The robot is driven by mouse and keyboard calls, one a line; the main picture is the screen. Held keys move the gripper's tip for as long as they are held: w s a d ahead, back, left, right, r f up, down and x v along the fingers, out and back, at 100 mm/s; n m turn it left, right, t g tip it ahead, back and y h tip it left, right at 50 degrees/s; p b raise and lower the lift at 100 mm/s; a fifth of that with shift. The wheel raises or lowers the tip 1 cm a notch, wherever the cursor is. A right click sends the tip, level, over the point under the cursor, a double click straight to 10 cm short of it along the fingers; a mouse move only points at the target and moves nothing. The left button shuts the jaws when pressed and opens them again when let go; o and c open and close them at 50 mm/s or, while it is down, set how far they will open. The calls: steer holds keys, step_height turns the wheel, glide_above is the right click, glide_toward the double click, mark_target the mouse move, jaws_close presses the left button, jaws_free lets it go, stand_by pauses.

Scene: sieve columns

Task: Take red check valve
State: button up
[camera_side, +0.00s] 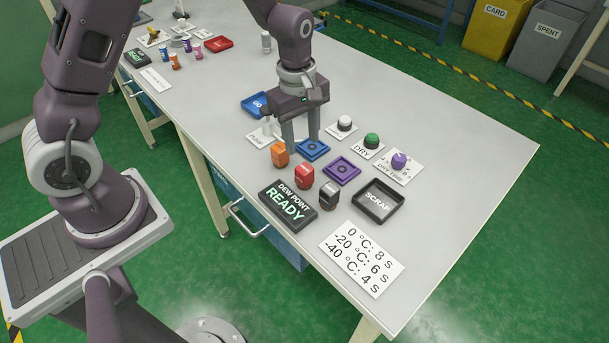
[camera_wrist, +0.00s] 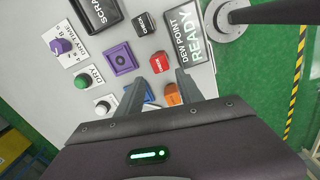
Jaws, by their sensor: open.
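The red check valve (camera_side: 304,176) stands on the table between an orange valve (camera_side: 280,154) and a dark grey valve (camera_side: 329,194). It also shows in the wrist view (camera_wrist: 158,64), ahead of my fingers and between their lines. My gripper (camera_side: 301,143) points down over the table, beside the blue square pad (camera_side: 313,149) and behind the orange valve. Its fingers are apart with nothing between them; they also show in the wrist view (camera_wrist: 160,82). The red valve is apart from the fingers.
A purple pad (camera_side: 342,170), a black SCRAP tray (camera_side: 379,201), the DEW POINT display (camera_side: 288,205) and a blue GO tray (camera_side: 258,104) surround the valves. Green DRY button (camera_side: 372,141) and purple dial (camera_side: 398,161) stand to the right. The table's right part is clear.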

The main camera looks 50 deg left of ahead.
mark_target(305, 168)
steer(key=shift+n+g, duration=0.3)
steer(key=shift+n, duration=0.6)
steer(key=f, duration=1.2)
steer(key=shift+w, duration=0.35)
jaws_close()
